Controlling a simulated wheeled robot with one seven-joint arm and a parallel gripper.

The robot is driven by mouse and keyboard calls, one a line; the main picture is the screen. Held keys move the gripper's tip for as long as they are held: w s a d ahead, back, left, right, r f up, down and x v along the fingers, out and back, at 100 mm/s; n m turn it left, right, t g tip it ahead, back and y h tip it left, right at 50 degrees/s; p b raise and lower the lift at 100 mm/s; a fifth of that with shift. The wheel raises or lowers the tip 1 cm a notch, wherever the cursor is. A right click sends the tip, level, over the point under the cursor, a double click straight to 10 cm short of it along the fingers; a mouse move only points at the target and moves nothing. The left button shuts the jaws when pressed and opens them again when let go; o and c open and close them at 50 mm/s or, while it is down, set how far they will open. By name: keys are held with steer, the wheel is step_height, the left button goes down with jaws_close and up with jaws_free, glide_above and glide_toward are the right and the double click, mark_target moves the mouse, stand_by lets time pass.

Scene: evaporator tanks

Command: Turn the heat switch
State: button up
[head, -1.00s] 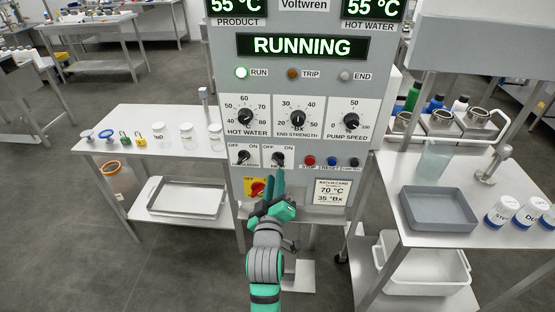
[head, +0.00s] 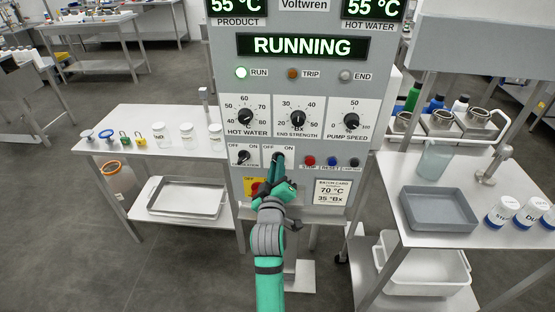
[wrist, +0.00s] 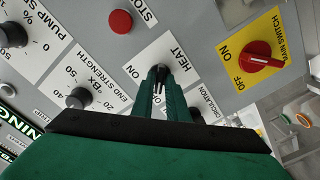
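The heat switch (wrist: 158,71) is a small black knob on a white plate marked OFF and ON, in the lower part of the grey control panel. In the wrist view my gripper (wrist: 159,88) reaches it, with one green finger on each side of the knob's front. The fingers are close together with a narrow dark gap between them. Whether they press on the knob is not clear. In the head view my gripper (head: 279,160) covers the knob, and its pointer is hidden there.
The black circulation switch (head: 243,157) sits just left. The red main switch (wrist: 262,57) is on a yellow plate below. A red stop button (wrist: 121,21) and a blue button (head: 331,161) are to the right. Side tables hold jars, locks and a grey tray (head: 438,208).

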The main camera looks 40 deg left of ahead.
jaws_close()
steer(key=shift+m, duration=1.1)
steer(key=shift+f+m, duration=0.1)
steer(key=shift+m, duration=0.9)
steer(key=shift+m, duration=1)
